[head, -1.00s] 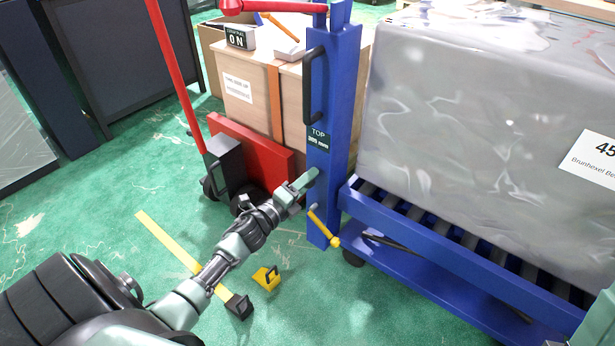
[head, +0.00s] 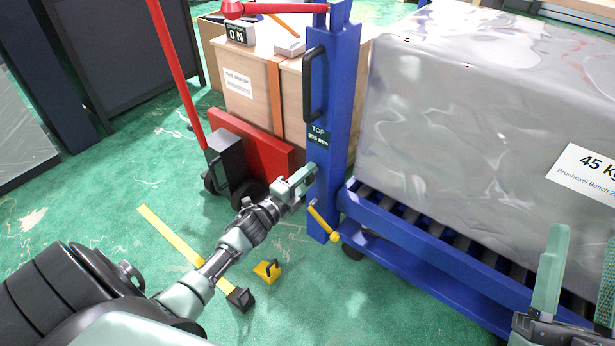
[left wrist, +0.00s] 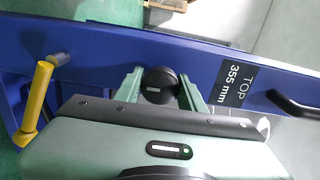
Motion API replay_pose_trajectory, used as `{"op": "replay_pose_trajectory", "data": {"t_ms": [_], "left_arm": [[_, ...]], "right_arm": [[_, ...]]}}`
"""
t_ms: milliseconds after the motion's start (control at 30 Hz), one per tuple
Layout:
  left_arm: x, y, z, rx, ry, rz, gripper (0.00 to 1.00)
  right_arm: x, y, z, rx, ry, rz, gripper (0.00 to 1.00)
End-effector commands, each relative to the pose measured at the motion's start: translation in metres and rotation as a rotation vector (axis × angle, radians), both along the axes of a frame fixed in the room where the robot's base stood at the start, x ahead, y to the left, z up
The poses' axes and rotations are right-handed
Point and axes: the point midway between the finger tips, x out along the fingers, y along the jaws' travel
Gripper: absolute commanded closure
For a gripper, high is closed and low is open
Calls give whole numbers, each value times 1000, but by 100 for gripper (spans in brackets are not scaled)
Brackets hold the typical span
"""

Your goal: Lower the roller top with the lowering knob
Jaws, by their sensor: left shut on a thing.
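The black round lowering knob (left wrist: 158,85) sits on the blue post (head: 325,130) of the roller table, below a dark sign (head: 318,135) that reads "TOP 355 mm" in the left wrist view (left wrist: 236,82). My left gripper (head: 305,180) is at the post, its fingers shut on the knob from both sides; in the head view the fingers hide the knob. The roller top (head: 440,232) carries a large grey wrapped load (head: 450,120). My right gripper (head: 578,275) is at the lower right, fingers apart and empty, in front of the load.
A yellow crank handle (head: 323,224) sticks out low on the post, close below my left gripper. A black grab handle (head: 313,82) is above the sign. A red pallet truck (head: 250,145) with a wooden crate (head: 250,90) stands behind. Green floor at left is mostly clear.

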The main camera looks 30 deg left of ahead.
Motion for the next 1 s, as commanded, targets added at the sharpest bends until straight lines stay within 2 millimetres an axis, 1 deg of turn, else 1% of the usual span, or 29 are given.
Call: {"op": "replay_pose_trajectory", "data": {"t_ms": [100, 133, 200, 500, 600, 667, 767, 900, 1000], "left_arm": [[0, 2, 0, -2, 0, 3, 100], [0, 2, 0, -2, 0, 3, 55], [0, 1, 0, -1, 0, 3, 39], [0, 1, 0, 0, 0, 1, 39], [-6, 1, 0, -1, 2, 1, 39], [-12, 1, 0, -1, 3, 1, 39], [-26, 3, 1, -1, 3, 1, 39], [-49, 5, 1, -1, 3, 2, 39], [-63, 5, 0, -1, 3, 2, 39]], "right_arm": [[0, 0, 0, 0, 0, 0, 48], [0, 0, 0, 0, -1, 0, 48], [0, 0, 0, 0, -1, 0, 48], [0, 0, 0, 0, -1, 0, 48], [3, 1, -2, -6, 20, 0, 48], [8, 1, -9, -19, 68, -2, 48], [17, 1, -24, -46, 160, -9, 48], [27, 0, -48, -84, 296, -17, 48], [32, -1, -64, -106, 380, -22, 48]]}}
